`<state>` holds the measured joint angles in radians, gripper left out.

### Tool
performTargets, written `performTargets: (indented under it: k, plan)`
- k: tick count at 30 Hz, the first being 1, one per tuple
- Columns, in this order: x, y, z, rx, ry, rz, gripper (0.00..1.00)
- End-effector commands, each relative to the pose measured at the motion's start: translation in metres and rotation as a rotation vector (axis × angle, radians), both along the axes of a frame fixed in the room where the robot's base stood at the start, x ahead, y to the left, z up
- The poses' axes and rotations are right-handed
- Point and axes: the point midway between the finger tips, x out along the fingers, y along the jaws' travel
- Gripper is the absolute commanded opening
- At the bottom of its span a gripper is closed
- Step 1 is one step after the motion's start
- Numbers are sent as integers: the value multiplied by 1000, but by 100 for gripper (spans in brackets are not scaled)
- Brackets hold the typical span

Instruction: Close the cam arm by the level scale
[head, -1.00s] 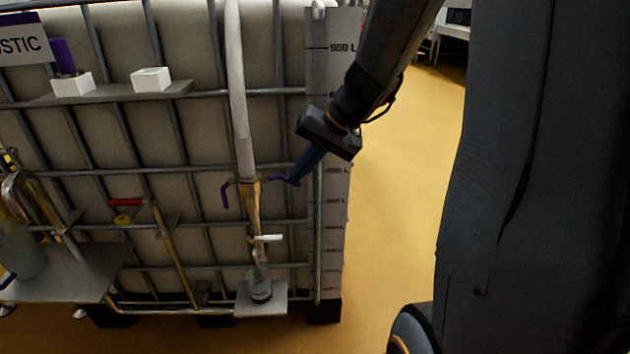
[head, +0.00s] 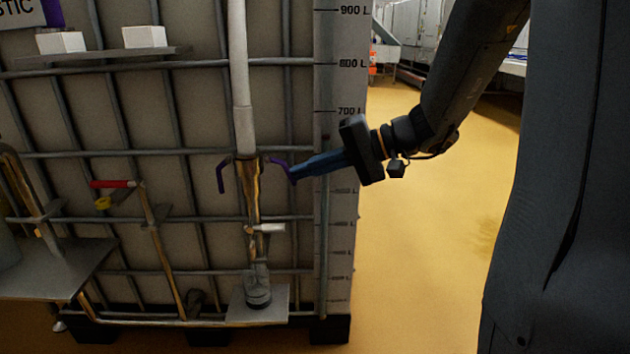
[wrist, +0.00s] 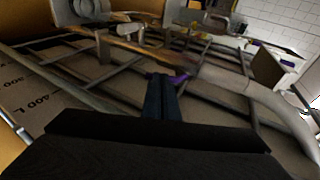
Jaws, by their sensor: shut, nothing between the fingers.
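Two purple cam arms stick out from the brass coupling (head: 247,180) at the foot of the white hose. The right cam arm (head: 279,164), on the side of the level scale (head: 340,150), points out and slightly down. The left cam arm (head: 221,178) hangs down beside the coupling. My gripper (head: 294,174) is shut and empty, its blue fingertips at the outer end of the right cam arm; I cannot tell for sure whether they touch. In the wrist view the fingers (wrist: 160,80) lie together next to the purple arm (wrist: 181,77).
Cage bars of the tank (head: 180,154) run behind the coupling. A white-handled valve (head: 268,228) sits below it, above a small grey shelf (head: 275,302). A pipe with a red handle (head: 112,184) stands left. Yellow floor (head: 420,250) is open at right.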

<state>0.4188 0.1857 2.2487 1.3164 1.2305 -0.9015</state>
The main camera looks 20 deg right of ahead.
Motion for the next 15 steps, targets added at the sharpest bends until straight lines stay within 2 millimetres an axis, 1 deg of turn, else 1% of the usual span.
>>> performTargets:
  k: [1, 4, 12, 15]
  plan:
    - [3, -1, -10, 38, -4, -3, 0]
    - [5, -1, -17, 118, -24, -8, 0]
    - [7, -1, -28, 308, -74, -17, 0]
    - [7, 2, -29, 322, -83, -14, 0]
